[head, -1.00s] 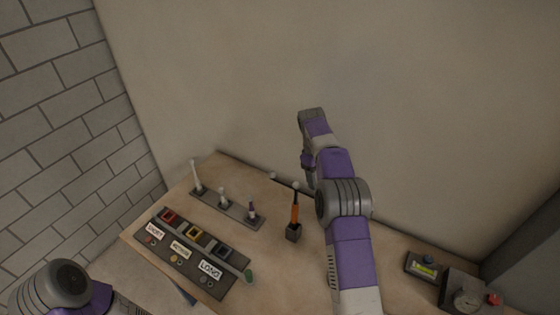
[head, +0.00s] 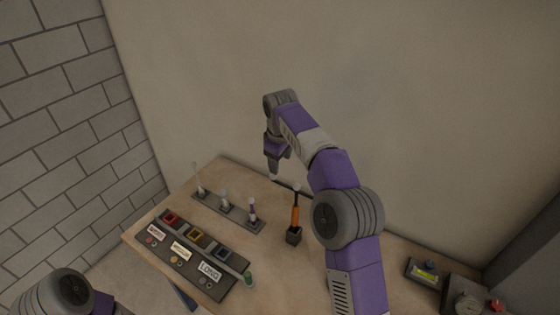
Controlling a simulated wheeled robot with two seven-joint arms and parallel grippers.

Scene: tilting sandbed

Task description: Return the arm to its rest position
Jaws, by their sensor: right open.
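My right arm (head: 356,262), purple and grey, rises from the lower right, bends at a grey joint and reaches to the left. Its right gripper (head: 274,172) points down above the back of the table, behind and left of an orange-handled tool (head: 295,215). It is open, and I see nothing held in it. Of my left arm only a grey joint (head: 68,290) and a purple link show at the lower left; its gripper is outside the picture.
The tool stands in a dark holder (head: 293,236) on the wooden table (head: 310,266). A rack (head: 236,217) with several upright pieces and a labelled tray (head: 225,293) are on the left. A display box (head: 422,272) and a gauge box (head: 465,291) are at the right.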

